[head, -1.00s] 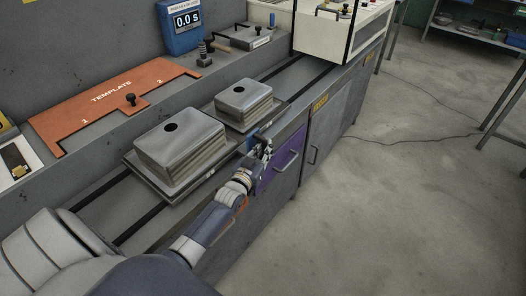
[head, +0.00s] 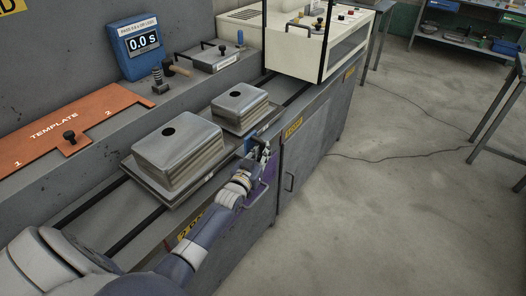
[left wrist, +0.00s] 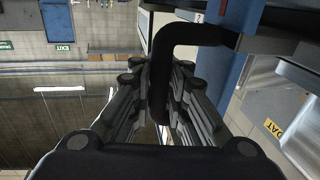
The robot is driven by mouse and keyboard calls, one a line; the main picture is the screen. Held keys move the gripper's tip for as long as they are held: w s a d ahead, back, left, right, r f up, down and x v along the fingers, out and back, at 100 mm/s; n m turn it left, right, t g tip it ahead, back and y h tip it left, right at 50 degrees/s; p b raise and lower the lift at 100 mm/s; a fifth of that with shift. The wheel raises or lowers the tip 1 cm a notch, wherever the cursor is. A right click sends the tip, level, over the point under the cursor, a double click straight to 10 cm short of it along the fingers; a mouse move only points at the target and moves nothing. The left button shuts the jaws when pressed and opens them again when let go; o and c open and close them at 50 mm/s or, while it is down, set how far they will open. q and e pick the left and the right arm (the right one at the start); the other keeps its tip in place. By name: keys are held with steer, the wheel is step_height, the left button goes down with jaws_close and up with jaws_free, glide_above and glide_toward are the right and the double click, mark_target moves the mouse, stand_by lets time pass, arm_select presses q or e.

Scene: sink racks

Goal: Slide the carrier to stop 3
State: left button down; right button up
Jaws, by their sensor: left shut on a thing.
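The carrier (head: 144,187) is a grey tray on rails along the bench, bearing two stacks of steel sinks: a larger one (head: 178,150) nearer me and a smaller one (head: 240,106) further on. My left gripper (head: 264,158) is at the carrier's right side, over the bench's front edge. It is shut on a black bent handle, which shows between the fingers in the left wrist view (left wrist: 185,36). A blue upright part (left wrist: 232,45) stands beside the handle. My right gripper is not in view.
Dark rails (head: 290,90) run on towards a cream machine (head: 325,45) at the back. An orange template (head: 60,130) and a blue timer reading 0.0 s (head: 138,45) are left of the rails. Yellow labels (head: 293,128) mark the bench front. The floor at right (head: 400,220) is mostly clear.

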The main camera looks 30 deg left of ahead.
arm_select(q)
steer(key=shift+w+d+f, duration=0.1)
steer(key=shift+w+d, duration=0.05)
steer(key=shift+w, duration=0.05)
steer(key=c, duration=1.6)
jaws_free()
steer(key=shift+o, duration=0.2)
steer(key=s+d, duration=0.1)
steer(key=s, duration=1.1)
steer(key=shift+d, duration=0.2)
